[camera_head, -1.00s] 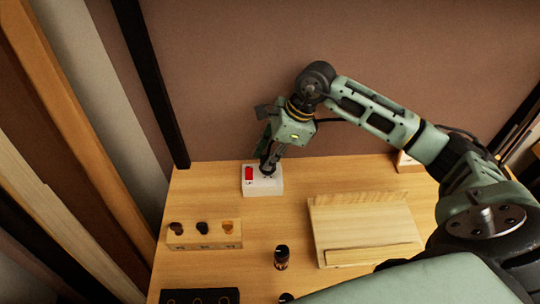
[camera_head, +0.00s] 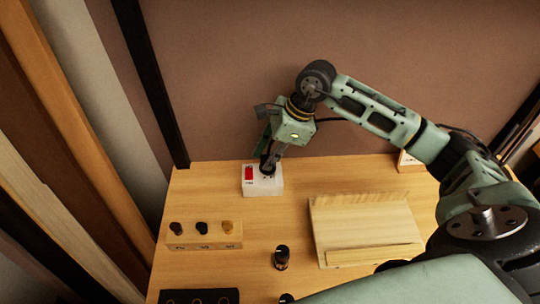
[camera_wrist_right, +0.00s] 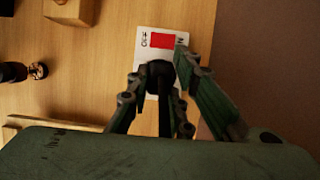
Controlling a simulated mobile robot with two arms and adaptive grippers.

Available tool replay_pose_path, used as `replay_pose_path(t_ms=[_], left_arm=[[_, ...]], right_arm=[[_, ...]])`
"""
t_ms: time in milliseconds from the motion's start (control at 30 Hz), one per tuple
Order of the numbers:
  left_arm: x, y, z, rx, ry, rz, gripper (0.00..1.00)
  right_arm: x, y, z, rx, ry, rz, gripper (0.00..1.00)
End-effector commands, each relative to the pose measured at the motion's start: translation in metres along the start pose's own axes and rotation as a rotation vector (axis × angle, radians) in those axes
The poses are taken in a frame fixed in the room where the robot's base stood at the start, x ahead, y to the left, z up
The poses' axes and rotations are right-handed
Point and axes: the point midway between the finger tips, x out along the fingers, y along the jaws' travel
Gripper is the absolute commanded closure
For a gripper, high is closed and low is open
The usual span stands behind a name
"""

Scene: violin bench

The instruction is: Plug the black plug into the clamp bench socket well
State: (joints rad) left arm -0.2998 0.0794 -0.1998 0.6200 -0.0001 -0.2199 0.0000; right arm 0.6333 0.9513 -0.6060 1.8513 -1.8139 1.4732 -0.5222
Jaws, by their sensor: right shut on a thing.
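The bench socket is a white block (camera_head: 262,187) with a red switch (camera_head: 249,174), near the back edge of the wooden bench. It also shows in the right wrist view (camera_wrist_right: 145,40). My right gripper (camera_head: 267,167) points down over the right part of this block. In the right wrist view the fingers (camera_wrist_right: 162,88) are shut on the black plug (camera_wrist_right: 158,72), which sits over the block. The fingers hide most of the plug and the well under it, so I cannot tell how deep the plug is. My left gripper is not in view.
A slanted wooden stand (camera_head: 362,225) lies to the right of the socket block. A wooden holder (camera_head: 205,236) with several dark and amber pieces is at the left. A small dark bottle (camera_head: 282,257) stands in front. A wall rises behind the bench.

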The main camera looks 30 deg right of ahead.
Motion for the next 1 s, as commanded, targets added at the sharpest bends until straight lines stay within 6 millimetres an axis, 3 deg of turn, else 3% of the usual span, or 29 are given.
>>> replay_pose_path(t_ms=[1000], left_arm=[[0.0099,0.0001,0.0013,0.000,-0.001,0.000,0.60]], right_arm=[[0.0002,-0.0006,-0.0002,0.000,0.000,-0.001,1.00]])
